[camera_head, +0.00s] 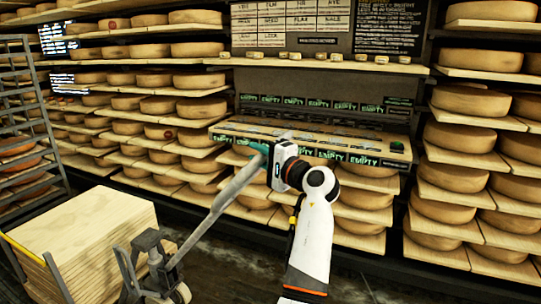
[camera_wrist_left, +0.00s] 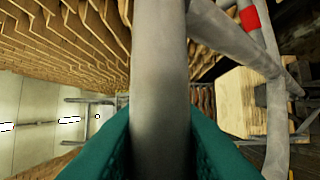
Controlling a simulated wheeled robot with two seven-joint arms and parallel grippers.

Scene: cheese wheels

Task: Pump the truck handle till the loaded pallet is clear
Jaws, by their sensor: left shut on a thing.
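The truck handle (camera_head: 212,213) is a long grey bar that slants up to the right from the pallet truck (camera_head: 156,268) at the lower left of the head view. My left gripper (camera_head: 258,153) is shut on the bar near its upper end. In the left wrist view its teal fingers press on both sides of the grey bar, which runs up the picture. The load is a stack of pale wooden boards (camera_head: 85,235) beside the truck, also seen in the left wrist view (camera_wrist_left: 238,95). The pallet's underside and its floor gap are hidden. My right gripper is not in view.
Shelves of cheese wheels (camera_head: 470,140) line the back and right. A ledge of dark boxes marked EMPTY (camera_head: 325,145) stands behind my gripper. A grey metal rack (camera_head: 30,120) stands at the left. Dark floor (camera_head: 225,270) shows between the truck and my arm.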

